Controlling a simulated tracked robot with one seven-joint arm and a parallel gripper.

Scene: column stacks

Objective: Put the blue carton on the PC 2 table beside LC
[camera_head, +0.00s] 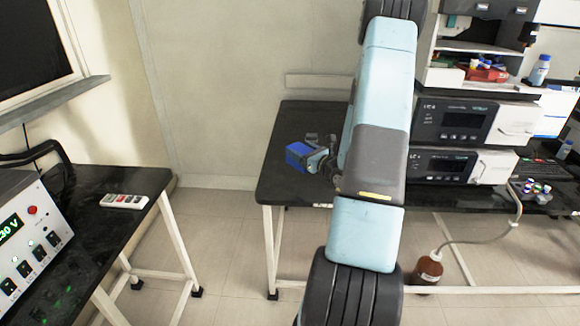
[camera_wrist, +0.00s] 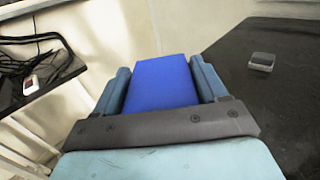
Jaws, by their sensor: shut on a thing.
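The blue carton (camera_head: 298,154) is at the left part of the black table (camera_head: 287,186) in the camera_head view. My gripper (camera_head: 319,160) is shut on it, with a finger on each side. In the camera_wrist view the carton (camera_wrist: 163,83) sits between the two blue-grey fingers of my gripper (camera_wrist: 163,85). Whether the carton touches the tabletop cannot be told. The stacked LC units (camera_head: 455,122) stand on the same table to the right, behind my arm. My arm hides the table's middle.
A small grey-black object (camera_wrist: 262,61) lies on the table near the gripper. A second black table (camera_head: 100,225) at left holds a power supply (camera_head: 30,235) and a white remote (camera_head: 124,201). A brown bottle (camera_head: 428,268) stands on the floor. The table's left part has free room.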

